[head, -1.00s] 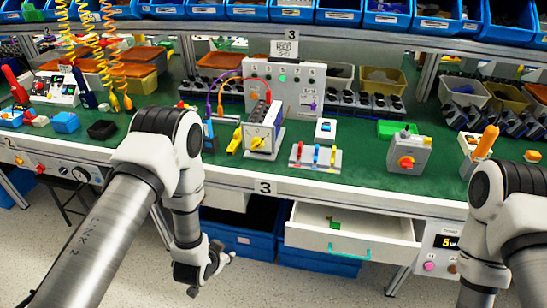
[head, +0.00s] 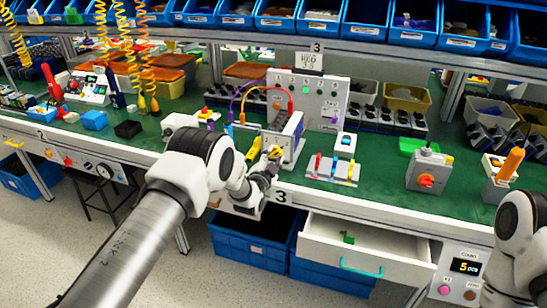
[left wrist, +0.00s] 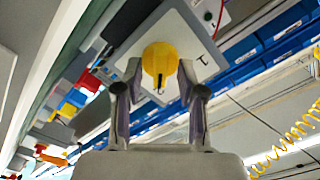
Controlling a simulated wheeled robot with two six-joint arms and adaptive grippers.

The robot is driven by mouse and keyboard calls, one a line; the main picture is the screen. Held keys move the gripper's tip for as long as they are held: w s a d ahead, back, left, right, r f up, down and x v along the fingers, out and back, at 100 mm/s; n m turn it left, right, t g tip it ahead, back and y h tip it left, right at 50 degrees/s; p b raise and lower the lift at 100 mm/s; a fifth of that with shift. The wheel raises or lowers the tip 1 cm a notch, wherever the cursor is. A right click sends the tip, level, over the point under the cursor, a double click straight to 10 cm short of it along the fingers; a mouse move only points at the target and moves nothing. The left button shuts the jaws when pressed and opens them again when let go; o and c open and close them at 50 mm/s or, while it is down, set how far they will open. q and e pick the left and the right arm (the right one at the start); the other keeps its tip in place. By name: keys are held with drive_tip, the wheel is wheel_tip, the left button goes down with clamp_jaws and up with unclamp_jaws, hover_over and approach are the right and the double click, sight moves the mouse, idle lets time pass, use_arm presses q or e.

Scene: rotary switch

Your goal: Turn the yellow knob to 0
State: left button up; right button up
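The yellow knob (left wrist: 160,60) sits on a pale square plate (left wrist: 203,37) in the left wrist view, with a dark line on its lower part. A dark mark shows on the plate to its right; other marks are hidden or unclear. In the head view the knob (head: 277,153) is partly hidden by my gripper, on the front of the switch box (head: 291,128). My left gripper (left wrist: 159,72) is open, with one fingertip on each side of the knob; a small gap shows on the left side, and contact on the right is unclear. My right gripper is out of view.
A panel with lights (head: 318,95) stands behind the switch box. A stand with coloured levers (head: 333,169) and a grey box with a red knob (head: 425,181) are to the right. An open drawer (head: 365,250) juts out below the table edge.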

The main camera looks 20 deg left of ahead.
use_arm(q)
clamp_jaws()
drive_tip(key=n+b, duration=0.2)
drive_tip(key=n, duration=0.2)
drive_tip(key=shift+f+b, duration=0.1)
drive_tip(key=shift+b, duration=0.3)
drive_tip(key=shift+a+n+b, duration=0.1)
drive_tip(key=shift+n+b, duration=0.9)
drive_tip(key=shift+n, duration=1.4)
unclamp_jaws()
